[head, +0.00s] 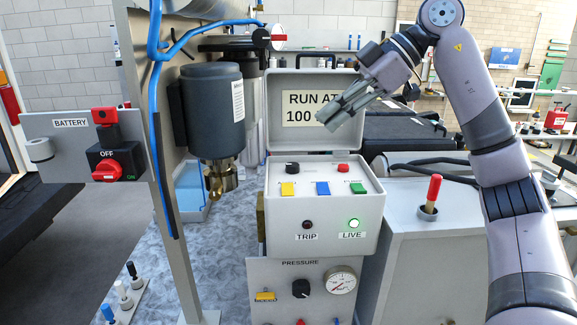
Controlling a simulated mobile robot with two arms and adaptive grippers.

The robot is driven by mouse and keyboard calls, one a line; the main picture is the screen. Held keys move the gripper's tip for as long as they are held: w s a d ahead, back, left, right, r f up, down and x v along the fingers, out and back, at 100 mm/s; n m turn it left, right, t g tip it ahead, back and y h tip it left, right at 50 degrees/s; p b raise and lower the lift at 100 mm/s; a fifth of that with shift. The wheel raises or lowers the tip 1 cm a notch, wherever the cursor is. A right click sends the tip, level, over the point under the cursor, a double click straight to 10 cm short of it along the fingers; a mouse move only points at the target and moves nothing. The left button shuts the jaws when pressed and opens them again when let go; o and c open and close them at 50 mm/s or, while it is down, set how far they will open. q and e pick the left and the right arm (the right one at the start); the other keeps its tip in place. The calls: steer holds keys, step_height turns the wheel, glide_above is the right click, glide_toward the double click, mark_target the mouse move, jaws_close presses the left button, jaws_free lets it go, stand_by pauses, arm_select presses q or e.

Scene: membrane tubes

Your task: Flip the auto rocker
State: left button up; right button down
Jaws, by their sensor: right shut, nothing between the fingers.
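A grey control box (325,232) stands in the middle of the head view with its lid (338,82) open behind it. Its sloped top carries a yellow rocker (287,189), a blue rocker (322,188) and a green rocker (358,188). Their small labels are too blurred to read, so I cannot tell which is the auto rocker. My right gripper (328,118) is shut and empty in front of the lid, above the rockers and apart from them. My left gripper is not in view.
The box also has a black knob (292,169), a red button (343,168), a dark TRIP lamp (307,224) and a lit green LIVE lamp (353,223). A pressure panel (275,281) is below. A red-handled lever (433,193) stands right; a dark motor (212,110) hangs left.

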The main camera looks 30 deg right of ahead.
glide_above(291, 185)
steer(key=f, duration=0.4)
steer(key=f+p, duration=0.1)
steer(key=f, duration=0.1)
steer(key=shift+s+f, duration=0.3)
steer(key=shift+s, duration=0.1)
steer(key=f, duration=0.3)
steer(key=shift+w+f, duration=0.2)
steer(key=shift+w, duration=0.15)
steer(key=shift+d+f, duration=0.1)
steer(key=shift+f, duration=0.4)
steer(key=shift+w+f+p, duration=0.15)
steer(key=shift+f+p, duration=0.15)
steer(key=shift+p, duration=0.25)
